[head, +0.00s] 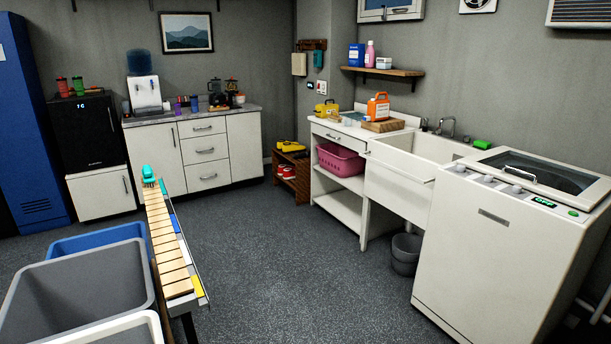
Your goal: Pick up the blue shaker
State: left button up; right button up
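A small blue bottle-like item (194,104), which may be the blue shaker, stands on the far grey counter (240,108). A purple bottle (179,106) stands just left of it. Another small dark blue item (126,108) shows at the counter's left end, beside the water dispenser (144,90). All are too small to tell their exact kind. A red shaker-like cup (62,87) and a green one (78,86) stand on the black fridge (90,130) at the left. Neither of my grippers is in view.
A slatted bench (165,240) with a teal item (148,174) and several bins (80,290) block the left foreground. A sink (405,160) and washing machine (500,240) line the right. The grey floor (270,250) between is clear up to the counter cabinets.

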aim_at(193, 101)
jog(key=i+l+z, duration=0.15)
jog(key=i+l, duration=0.4)
jog(key=i+l+z, duration=0.15)
jog(key=i+l, duration=0.3)
jog(key=i, duration=0.2)
jog(key=i+j+u, duration=0.15)
jog(key=i+u, duration=0.25)
jog(key=i, duration=0.2)
jog(key=i+u, duration=0.35)
jog(key=i, duration=0.25)
jog(key=i+l+u, duration=0.2)
jog(key=i+u, duration=0.2)
jog(key=i, duration=0.15)
jog(key=i+l+u, duration=0.1)
jog(key=i+u, duration=0.15)
jog(key=i, duration=1.95)
jog(key=i+z, duration=0.1)
jog(key=i, duration=0.65)
jog(key=i+j+z, duration=0.1)
jog(key=i, duration=0.6)
jog(key=i+j+z, duration=0.1)
jog(key=i, duration=0.65)
